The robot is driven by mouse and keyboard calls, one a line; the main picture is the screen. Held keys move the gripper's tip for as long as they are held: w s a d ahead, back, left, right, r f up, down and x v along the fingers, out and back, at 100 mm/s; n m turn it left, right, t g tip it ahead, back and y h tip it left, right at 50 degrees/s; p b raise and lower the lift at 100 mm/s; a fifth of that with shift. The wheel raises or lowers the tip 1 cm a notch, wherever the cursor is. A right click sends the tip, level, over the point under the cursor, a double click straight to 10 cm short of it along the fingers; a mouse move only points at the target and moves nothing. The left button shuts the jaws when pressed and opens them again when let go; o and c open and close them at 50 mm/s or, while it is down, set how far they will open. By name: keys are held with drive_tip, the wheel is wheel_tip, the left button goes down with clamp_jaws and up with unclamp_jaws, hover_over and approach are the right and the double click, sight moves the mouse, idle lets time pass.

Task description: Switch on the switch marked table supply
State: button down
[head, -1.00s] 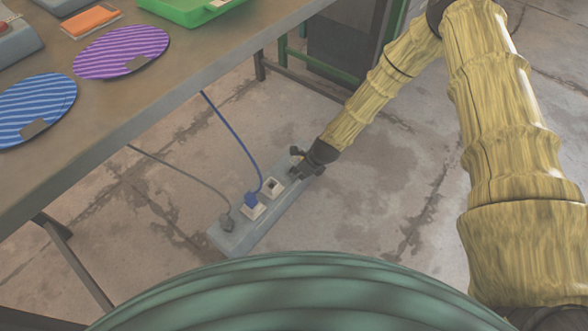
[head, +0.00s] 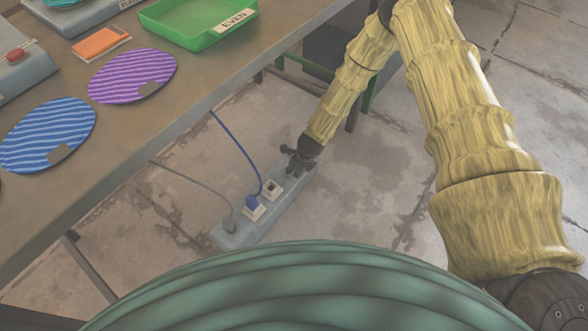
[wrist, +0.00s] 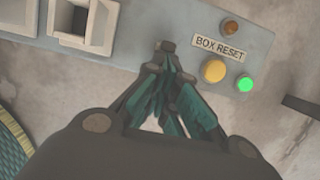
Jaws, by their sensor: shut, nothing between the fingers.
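A grey power strip (head: 240,234) lies on the floor beside the table. No label reading table supply is legible in either view. My gripper (head: 294,161) is at the strip's far end, and its fingers are shut and empty. In the wrist view the shut fingertips (wrist: 166,47) are over the strip's face, between a white socket (wrist: 85,22) and the BOX RESET label (wrist: 219,48). A small dark part shows at the fingertips; I cannot tell whether it is a switch or whether they touch it. Near the label are a yellow button (wrist: 214,71), a lit green lamp (wrist: 245,84) and a brown round part (wrist: 231,27).
A blue plug (head: 252,202) and a grey plug (head: 229,224) sit in the strip, with cables rising to the table (head: 190,120). Floor right of the strip is clear.

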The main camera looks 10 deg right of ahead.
drive_tip(key=shift+w+a+r+p, duration=0.25)
drive_tip(key=shift+r+p, duration=0.05)
drive_tip(key=shift+p, duration=0.2)
drive_tip(key=shift+f, duration=0.15)
drive_tip(key=shift+r+p, duration=0.5)
drive_tip(key=shift+r, duration=0.3)
